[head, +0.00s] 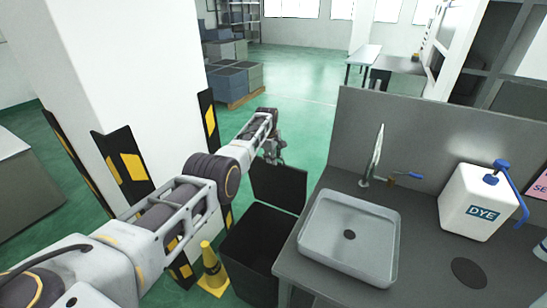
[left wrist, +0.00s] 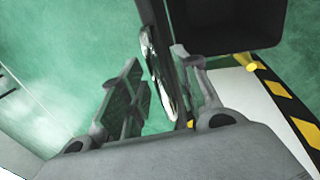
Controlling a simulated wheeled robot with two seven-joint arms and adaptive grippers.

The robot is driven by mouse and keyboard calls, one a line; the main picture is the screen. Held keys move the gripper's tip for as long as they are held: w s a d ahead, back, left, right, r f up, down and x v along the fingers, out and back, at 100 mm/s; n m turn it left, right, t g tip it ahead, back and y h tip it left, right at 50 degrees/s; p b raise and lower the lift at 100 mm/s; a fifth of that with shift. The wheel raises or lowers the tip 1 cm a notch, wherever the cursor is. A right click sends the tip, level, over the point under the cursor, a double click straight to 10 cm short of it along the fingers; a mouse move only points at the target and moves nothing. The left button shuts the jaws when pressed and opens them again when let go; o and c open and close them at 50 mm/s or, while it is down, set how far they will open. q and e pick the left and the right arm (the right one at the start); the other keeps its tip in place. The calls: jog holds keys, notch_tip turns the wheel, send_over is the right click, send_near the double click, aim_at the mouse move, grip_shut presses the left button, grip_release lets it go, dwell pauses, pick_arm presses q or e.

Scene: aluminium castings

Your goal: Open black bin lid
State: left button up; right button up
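The black bin (head: 246,252) stands on the floor left of the sink counter, with its dark inside showing. Its black lid (head: 278,186) is raised, standing roughly upright at the bin's far side. My left gripper (head: 273,153) is at the lid's upper edge. In the left wrist view the fingers of my left gripper (left wrist: 160,92) are spread, with the lid (left wrist: 154,42) edge-on between them. A gap shows between the left finger and the lid; I cannot tell whether the right finger touches it. The bin's opening (left wrist: 225,22) is at the top right there. My right gripper is not in view.
A grey counter (head: 315,258) with a metal sink (head: 348,237) borders the bin on the right. A yellow cone (head: 212,270) stands close on the bin's left. A white pillar (head: 135,90) with black-and-yellow guards is further left. Green floor beyond the lid is open.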

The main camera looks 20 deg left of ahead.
pick_arm(q)
jog(key=shift+a, duration=0.1)
dwell(0.3)
jog(key=v, duration=1.2)
dwell(0.6)
dwell(0.5)
